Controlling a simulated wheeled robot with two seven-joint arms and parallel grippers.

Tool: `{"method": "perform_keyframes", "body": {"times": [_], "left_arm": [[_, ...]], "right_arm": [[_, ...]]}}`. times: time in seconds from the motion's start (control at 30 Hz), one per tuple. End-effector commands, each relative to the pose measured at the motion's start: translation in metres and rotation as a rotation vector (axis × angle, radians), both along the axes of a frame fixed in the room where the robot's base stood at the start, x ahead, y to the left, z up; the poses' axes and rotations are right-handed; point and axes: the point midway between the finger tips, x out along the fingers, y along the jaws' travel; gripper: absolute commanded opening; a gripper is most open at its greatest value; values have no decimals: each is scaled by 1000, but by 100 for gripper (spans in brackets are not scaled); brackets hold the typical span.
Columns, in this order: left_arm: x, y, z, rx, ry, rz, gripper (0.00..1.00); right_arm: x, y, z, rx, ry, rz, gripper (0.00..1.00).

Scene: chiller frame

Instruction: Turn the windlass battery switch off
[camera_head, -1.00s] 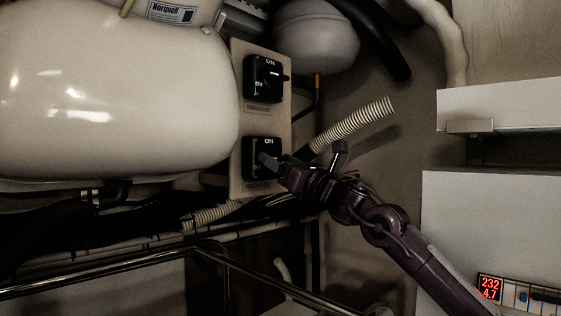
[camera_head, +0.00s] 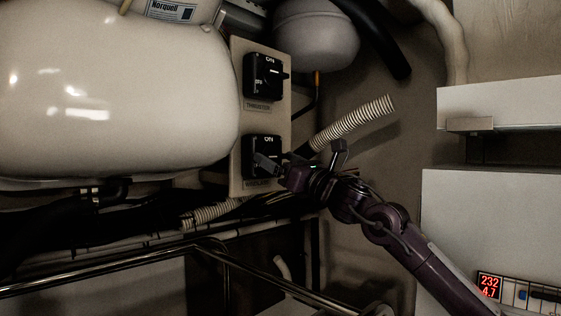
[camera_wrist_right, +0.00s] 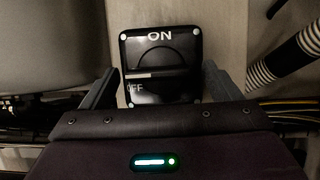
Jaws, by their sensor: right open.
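The windlass battery switch (camera_head: 252,144) is the lower of two black switches on a beige panel, with ON at its top. In the right wrist view the switch (camera_wrist_right: 160,92) faces me. A white mark on its dark knob points left, just above the OFF label. My right gripper (camera_head: 266,163) is at the lower part of this switch. Its open fingers show left and right of the switch in the wrist view (camera_wrist_right: 158,76); I cannot tell whether they touch it. The gripper body hides the switch's bottom edge. My left gripper is not in view.
The thruster switch (camera_head: 262,66) is directly above on the same panel (camera_head: 238,112). A large white tank (camera_head: 110,110) bulges close on the left. A ribbed hose (camera_head: 355,122) is at the right, with dark cables below. A metal rail (camera_head: 120,268) crosses the lower left.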

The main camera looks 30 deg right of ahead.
Motion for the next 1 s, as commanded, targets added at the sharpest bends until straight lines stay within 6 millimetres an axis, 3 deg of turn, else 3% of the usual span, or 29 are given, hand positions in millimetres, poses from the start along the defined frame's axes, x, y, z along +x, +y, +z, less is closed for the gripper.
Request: {"method": "perform_keyframes", "body": {"times": [0.17,0.37,0.8,1.0], "left_arm": [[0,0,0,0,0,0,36],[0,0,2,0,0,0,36],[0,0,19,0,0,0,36],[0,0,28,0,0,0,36]], "right_arm": [[0,0,3,2,-3,0,84],[-1,0,30,4,-8,1,84],[-1,1,140,2,-5,1,84],[-1,1,180,1,-3,1,84]]}}
